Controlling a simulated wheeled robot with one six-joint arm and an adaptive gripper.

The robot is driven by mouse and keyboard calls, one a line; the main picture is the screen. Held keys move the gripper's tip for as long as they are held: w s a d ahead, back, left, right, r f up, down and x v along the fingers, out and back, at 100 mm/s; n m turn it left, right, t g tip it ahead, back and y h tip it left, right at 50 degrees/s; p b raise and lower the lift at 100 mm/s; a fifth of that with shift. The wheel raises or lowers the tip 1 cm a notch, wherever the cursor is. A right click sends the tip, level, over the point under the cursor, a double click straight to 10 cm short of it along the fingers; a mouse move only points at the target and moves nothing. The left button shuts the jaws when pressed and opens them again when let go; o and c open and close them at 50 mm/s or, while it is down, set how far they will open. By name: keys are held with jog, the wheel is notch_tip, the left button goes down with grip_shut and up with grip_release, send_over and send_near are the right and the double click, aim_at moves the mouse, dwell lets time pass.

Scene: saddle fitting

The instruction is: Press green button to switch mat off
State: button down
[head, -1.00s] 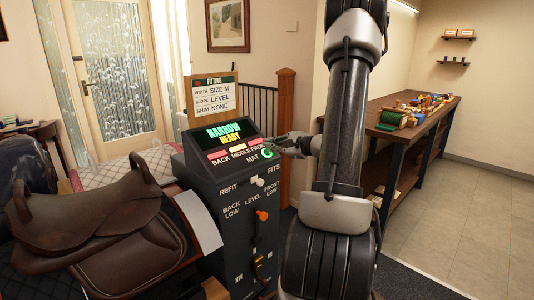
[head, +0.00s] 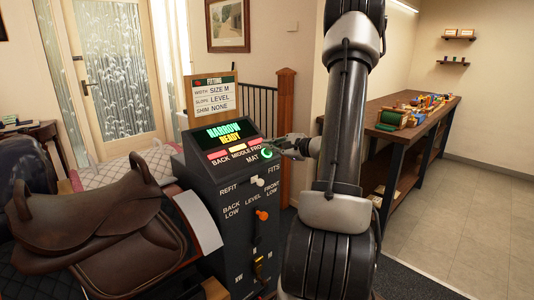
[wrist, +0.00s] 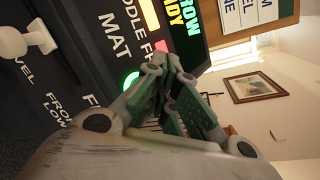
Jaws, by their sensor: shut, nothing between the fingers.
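The green button (head: 267,155) glows beside the label MAT on the sloped top of a dark console (head: 230,195). In the wrist view the green button (wrist: 131,79) is partly covered by my gripper. My gripper (head: 278,144) is shut and empty, with its fingertips close above and behind the button in the head view. In the wrist view my gripper (wrist: 160,64) has its tips beside the button; I cannot tell whether they touch it. The console's display (head: 224,135) reads NARROW READY.
A brown saddle (head: 95,230) sits left of the console. A workbench (head: 415,125) stands at right.

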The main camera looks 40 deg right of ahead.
jog(key=shift+w+f, duration=0.25)
jog(key=shift+f, duration=0.15)
dwell(0.7)
jog(key=shift+r, duration=0.1)
jog(key=shift+s+r, duration=0.55)
jog(key=shift+r, duration=0.15)
jog(key=shift+d+r, duration=0.1)
jog(key=s+r, duration=0.2)
jog(key=r, duration=0.1)
jog(key=s+r, duration=0.1)
jog(key=shift+s+d+r, duration=0.15)
jog(key=shift+d+r, duration=0.05)
jog(key=shift+r, duration=0.2)
